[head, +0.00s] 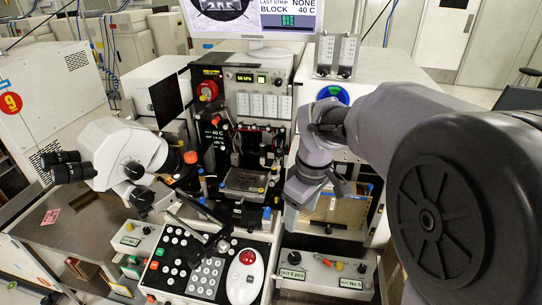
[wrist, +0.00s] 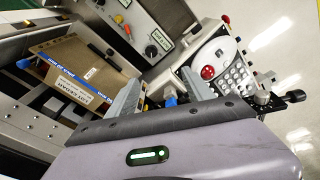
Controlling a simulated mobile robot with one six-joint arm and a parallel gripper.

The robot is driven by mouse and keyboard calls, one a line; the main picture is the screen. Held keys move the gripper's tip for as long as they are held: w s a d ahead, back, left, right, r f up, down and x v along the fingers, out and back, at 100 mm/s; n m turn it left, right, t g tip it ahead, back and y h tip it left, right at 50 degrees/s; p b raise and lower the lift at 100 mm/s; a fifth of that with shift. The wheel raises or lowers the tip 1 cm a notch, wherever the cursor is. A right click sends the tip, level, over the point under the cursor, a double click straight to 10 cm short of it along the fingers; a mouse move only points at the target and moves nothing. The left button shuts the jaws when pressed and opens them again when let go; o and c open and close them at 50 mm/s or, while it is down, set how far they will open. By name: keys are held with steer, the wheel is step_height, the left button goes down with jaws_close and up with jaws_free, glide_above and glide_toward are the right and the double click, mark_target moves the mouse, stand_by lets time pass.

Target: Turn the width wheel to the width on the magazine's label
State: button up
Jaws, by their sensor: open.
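My gripper (head: 312,205) hangs over the right side of the bonding machine, beside the magazine. In the wrist view its two grey fingers (wrist: 160,90) are apart with nothing held between them. The brown magazine (head: 348,212) with a blue edge strip lies right of my gripper; it also shows at the left of the wrist view (wrist: 85,65). Its printed label (wrist: 72,92) faces the wrist camera, but the width on it is too small to read surely. I cannot clearly pick out the width wheel. A blue knob (wrist: 170,102) shows just beyond the fingers.
A control panel with keypad, red button and white mouse (head: 243,276) lies in front. A grey box with knobs (head: 325,272) stands at front right. The microscope (head: 118,155) is at left, the monitor (head: 250,18) at the back. My arm hides the right side.

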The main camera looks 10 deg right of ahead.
mark_target(294, 257)
steer(key=w+f+n+b, duration=0.1)
steer(key=f+b, duration=0.1)
steer(key=f, duration=0.6)
steer(key=w+f+n+g+b, duration=0.1)
steer(key=w+f+b, duration=0.1)
steer(key=f, duration=0.7)
steer(key=w+d+f+n+b, duration=0.1)
steer(key=f+b, duration=0.3)
steer(key=f, duration=0.4)
steer(key=shift+w+f+n+g+h, duration=0.15)
steer(key=shift+w+n+g+h, duration=0.15)
steer(key=shift+w+n, duration=0.4)
jaws_close()
steer(key=shift+r+m+p, duration=0.25)
steer(key=shift+m+p, duration=0.3)
steer(key=shift+m, duration=0.35)
steer(key=m, duration=0.2)
steer(key=shift+w+f+m+p, duration=0.1)
steer(key=shift+f+m+p, duration=0.1)
steer(key=shift+m+p, duration=0.2)
jaws_free()
steer(key=shift+r, duration=0.1)
